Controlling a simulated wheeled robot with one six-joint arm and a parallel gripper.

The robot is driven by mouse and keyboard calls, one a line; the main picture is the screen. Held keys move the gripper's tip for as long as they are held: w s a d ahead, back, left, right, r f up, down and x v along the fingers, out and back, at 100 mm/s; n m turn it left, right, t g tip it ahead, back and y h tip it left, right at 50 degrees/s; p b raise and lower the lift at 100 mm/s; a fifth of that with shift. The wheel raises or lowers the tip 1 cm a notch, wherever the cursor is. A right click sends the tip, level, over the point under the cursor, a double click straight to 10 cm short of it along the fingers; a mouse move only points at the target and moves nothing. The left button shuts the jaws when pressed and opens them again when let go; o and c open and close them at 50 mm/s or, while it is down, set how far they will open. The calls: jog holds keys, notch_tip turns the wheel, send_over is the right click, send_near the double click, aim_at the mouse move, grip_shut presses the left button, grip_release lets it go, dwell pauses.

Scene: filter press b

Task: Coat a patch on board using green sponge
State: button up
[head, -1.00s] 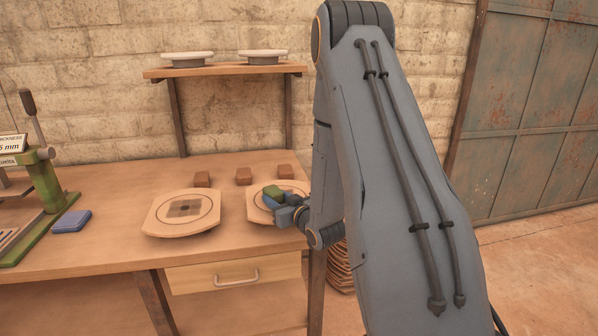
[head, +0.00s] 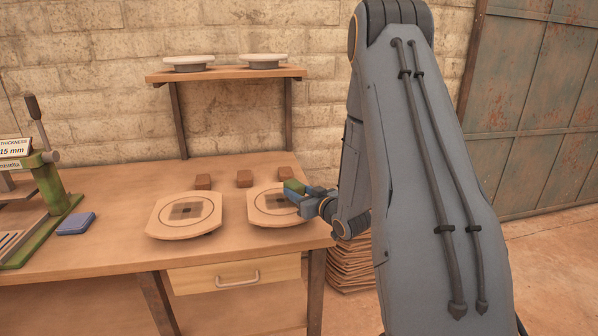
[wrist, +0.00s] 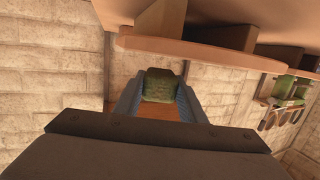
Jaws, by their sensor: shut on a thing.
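My gripper (head: 299,193) is shut on the green sponge (head: 294,186), which also shows between the two fingers in the wrist view (wrist: 160,85). In the head view the sponge overlaps the right-hand pale board (head: 262,211); I cannot tell whether it touches it. This board has a drawn ring, and my gripper and the sponge hide part of its middle. The left-hand board (head: 165,219) has a ring around a dark, square, patterned patch (head: 186,211) and is clear of my arm.
A blue sponge (head: 76,223) and a green lever press (head: 50,190) are at the left. A wall shelf (head: 225,73) holds two round pale pieces. Stacked material (head: 352,270) stands beside the bench.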

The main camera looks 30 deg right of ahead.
jog(key=shift+r+p, duration=1.6)
jog(key=shift+r, duration=1.1)
jog(key=shift+a+f, duration=0.1)
